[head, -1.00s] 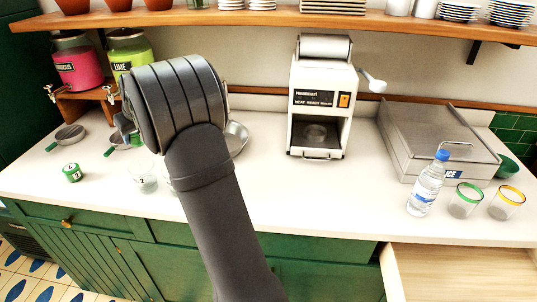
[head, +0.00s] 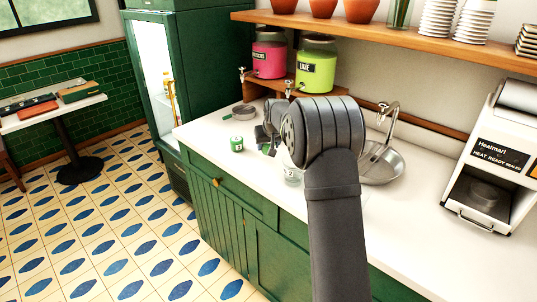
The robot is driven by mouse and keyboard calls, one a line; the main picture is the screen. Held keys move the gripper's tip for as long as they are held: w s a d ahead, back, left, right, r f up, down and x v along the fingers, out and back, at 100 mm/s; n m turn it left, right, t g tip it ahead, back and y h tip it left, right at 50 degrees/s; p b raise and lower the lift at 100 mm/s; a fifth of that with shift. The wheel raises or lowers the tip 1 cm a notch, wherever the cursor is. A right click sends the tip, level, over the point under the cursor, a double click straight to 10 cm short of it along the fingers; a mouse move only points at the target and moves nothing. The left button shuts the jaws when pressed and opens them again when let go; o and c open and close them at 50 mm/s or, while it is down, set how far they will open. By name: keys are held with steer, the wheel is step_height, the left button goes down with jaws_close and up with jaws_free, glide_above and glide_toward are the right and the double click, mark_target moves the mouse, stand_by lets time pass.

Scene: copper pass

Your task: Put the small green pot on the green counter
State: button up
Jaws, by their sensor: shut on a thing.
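My gripper (head: 266,137) is over the left part of the white-topped green counter (head: 212,133), near the drink dispensers. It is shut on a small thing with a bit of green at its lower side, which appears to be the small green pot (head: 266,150). My arm and the jaws hide most of it, and I cannot tell whether it touches the countertop. A similar grey pan with a green handle (head: 243,111) lies on the counter just behind and left of my gripper.
A green can (head: 237,144) stands left of my gripper, and a clear glass (head: 292,177) is just below it. The pink dispenser (head: 269,53) and lime dispenser (head: 315,65) stand behind. A sink (head: 382,165) and white heating machine (head: 492,165) are to the right.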

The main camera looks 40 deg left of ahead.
steer(key=shift+a+f, duration=0.1)
steer(key=shift+f, duration=1.95)
steer(key=shift+f, duration=0.2)
steer(key=o, duration=1.1)
steer(key=shift+c, duration=0.2)
steer(key=shift+r, duration=0.35)
steer(key=v, duration=1.1)
steer(key=shift+s+d+r, duration=0.2)
steer(key=shift+d+r, duration=0.05)
